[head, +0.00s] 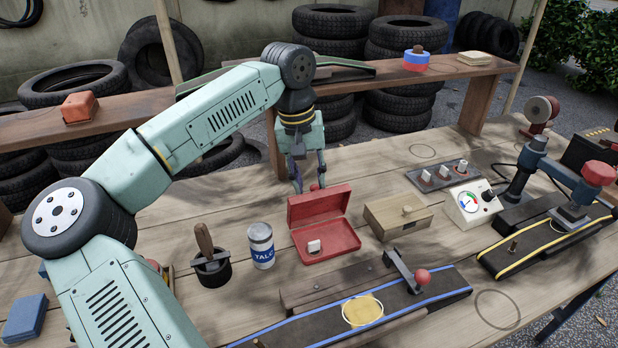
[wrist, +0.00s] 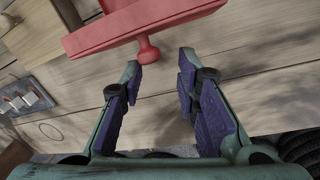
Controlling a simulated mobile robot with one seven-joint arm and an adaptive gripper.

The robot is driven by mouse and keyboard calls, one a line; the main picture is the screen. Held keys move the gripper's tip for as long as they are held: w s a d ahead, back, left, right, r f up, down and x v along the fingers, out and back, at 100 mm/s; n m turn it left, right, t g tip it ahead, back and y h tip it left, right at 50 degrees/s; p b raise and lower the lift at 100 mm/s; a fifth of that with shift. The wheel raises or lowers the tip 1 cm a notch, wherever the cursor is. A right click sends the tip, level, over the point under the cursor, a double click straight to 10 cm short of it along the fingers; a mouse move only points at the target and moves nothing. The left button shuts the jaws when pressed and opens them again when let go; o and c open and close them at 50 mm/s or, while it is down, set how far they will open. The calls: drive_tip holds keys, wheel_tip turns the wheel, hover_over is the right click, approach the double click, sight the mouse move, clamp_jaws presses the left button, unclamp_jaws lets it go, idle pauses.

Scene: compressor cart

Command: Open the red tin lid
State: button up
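The red tin (head: 330,242) stands on the wooden bench with its lid (head: 318,204) raised, tilted up at the back edge. A small white block (head: 314,246) lies inside it. In the wrist view, the red lid (wrist: 130,25) fills the upper part, and its round red knob (wrist: 149,52) points towards my gripper. My gripper (wrist: 160,64) is open and empty, its two purple-padded fingers spread, with the knob just beyond the gap between the tips. In the head view, my gripper (head: 309,184) hangs behind the raised lid.
A talc can (head: 261,246) and a dark cup with a wooden-handled tool (head: 212,268) stand left of the tin. A wooden box (head: 398,218) is close on its right. A blue-edged belt track (head: 420,294) lies in front. The bench behind the box is fairly clear.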

drive_tip(key=shift+o, duration=0.3)
drive_tip(key=shift+r, duration=0.1)
wheel_tip(320, 180, up, 12)
drive_tip(key=a, duration=0.1)
drive_tip(key=shift+s+a, duration=0.15)
drive_tip(key=shift+a, duration=0.2)
